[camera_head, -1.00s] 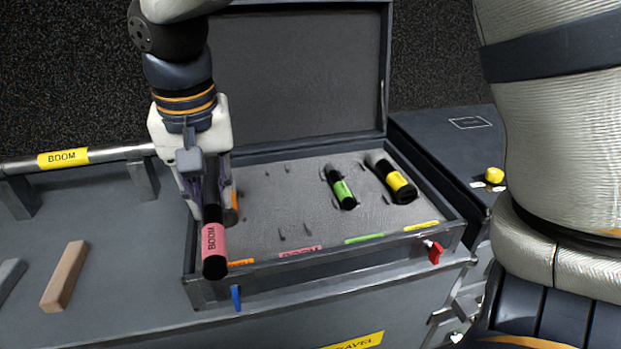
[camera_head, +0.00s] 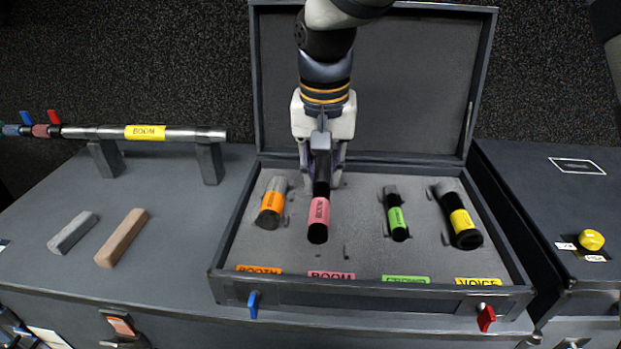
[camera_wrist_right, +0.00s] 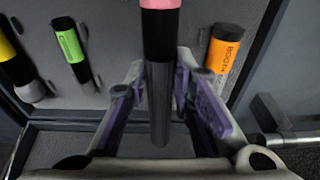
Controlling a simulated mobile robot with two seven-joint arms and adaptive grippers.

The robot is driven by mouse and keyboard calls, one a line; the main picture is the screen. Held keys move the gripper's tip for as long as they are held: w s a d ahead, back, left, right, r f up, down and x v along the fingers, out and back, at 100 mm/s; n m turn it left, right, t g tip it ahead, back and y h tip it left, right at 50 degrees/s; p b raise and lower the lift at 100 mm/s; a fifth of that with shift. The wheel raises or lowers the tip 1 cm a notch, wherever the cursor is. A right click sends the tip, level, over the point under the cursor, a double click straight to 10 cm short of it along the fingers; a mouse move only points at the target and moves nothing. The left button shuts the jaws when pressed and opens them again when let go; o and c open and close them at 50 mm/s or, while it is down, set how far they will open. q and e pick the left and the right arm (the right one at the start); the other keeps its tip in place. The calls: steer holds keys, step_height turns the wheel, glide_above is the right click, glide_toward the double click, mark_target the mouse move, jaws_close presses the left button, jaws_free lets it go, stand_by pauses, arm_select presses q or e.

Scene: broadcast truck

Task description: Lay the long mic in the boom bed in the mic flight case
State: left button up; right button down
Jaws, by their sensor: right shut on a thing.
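The long mic (camera_head: 318,212), black with a pink BOOM band, is held by my right gripper (camera_head: 322,172). It is over the open mic flight case (camera_head: 232,248), between the orange-banded mic and the green-banded mic. Its black end points toward the case front, in line with the pink BOOM label (camera_head: 331,275). The boom bed is mostly hidden beneath the mic and gripper. In the right wrist view the mic (camera_wrist_right: 160,95) runs between the fingers, over the grey foam; I cannot tell whether it touches the foam. My left gripper is out of view.
Orange (camera_head: 272,203), green (camera_head: 396,213) and yellow (camera_head: 459,216) banded mics lie in neighbouring beds. The raised lid (camera_head: 410,80) stands behind. A boom pole (camera_head: 175,133) on stands and two blocks are left of the case. A yellow knob (camera_head: 591,240) is at right.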

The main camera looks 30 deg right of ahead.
mark_target(334, 212)
steer(key=w+d+f, duration=0.1)
steer(key=f, duration=0.2)
steer(key=d+f+b, duration=0.1)
steer(key=d+f, duration=0.1)
steer(key=f, duration=0.1)
steer(key=w+d+f, duration=0.1)
steer(key=f, duration=0.2)
steer(key=shift+w+d+f, duration=0.1)
steer(key=shift+w+d, duration=0.1)
steer(key=shift+w, duration=0.15)
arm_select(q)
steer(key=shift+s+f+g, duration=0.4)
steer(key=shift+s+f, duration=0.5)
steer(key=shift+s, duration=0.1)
arm_select(e)
steer(key=shift+f, duration=0.1)
steer(key=shift+f, duration=0.15)
steer(key=c, duration=1.4)
jaws_free()
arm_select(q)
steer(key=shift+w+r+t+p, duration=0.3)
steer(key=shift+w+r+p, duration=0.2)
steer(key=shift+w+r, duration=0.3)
arm_select(e)
step_height(334, 212, up, 12)
steer(key=s+a, duration=0.1)
steer(key=shift+s, duration=0.25)
